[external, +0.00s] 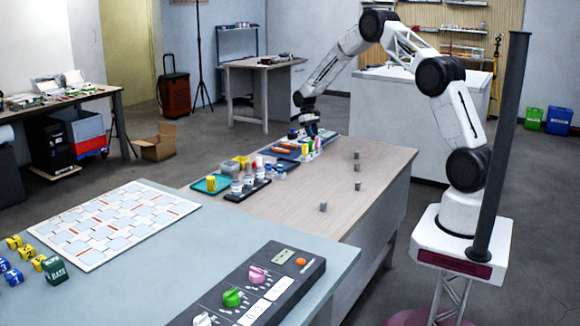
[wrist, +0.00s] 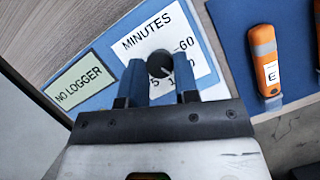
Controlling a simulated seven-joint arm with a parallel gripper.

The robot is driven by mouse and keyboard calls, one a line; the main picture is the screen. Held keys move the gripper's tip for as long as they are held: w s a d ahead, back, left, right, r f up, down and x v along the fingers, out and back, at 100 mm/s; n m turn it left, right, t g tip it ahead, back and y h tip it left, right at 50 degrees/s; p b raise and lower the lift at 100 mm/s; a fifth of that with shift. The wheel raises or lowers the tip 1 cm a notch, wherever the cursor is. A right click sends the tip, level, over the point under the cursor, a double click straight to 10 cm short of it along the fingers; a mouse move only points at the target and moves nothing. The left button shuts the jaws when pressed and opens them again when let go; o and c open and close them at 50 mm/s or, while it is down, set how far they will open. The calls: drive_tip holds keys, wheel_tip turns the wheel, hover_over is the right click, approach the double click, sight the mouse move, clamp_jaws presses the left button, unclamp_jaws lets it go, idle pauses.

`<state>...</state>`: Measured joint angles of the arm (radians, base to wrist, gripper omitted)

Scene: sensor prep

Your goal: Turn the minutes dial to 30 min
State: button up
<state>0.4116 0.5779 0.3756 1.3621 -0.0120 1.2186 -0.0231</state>
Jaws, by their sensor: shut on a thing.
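The minutes dial (wrist: 160,62) is a small dark round knob in the wrist view. It sits on a white card (wrist: 172,40) marked MINUTES, with 5, a partly covered number starting with 1, and what looks like 60 showing. My gripper (wrist: 160,76) has its two blue fingers on either side of the dial and is shut on it. The dial's pointer and the 30 mark cannot be made out. In the external view my gripper (external: 309,128) is low over the far part of the wooden table, and the dial cannot be made out there.
A NO LOGGER label (wrist: 80,85) lies left of the card on the blue board. An orange device (wrist: 265,60) marked E lies to the right. Bottles (external: 249,175) and trays stand near my gripper on the table. A panel (external: 275,285) with coloured knobs is in the foreground.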

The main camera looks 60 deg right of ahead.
sight(307, 139)
drive_tip(key=n+h, duration=0.1)
drive_tip(key=n, duration=0.3)
drive_tip(key=shift+a+h, duration=0.15)
drive_tip(key=shift+h, duration=0.25)
drive_tip(key=o, duration=0.9)
drive_tip(key=shift+v, duration=3.9)
drive_tip(key=shift+w, duration=0.1)
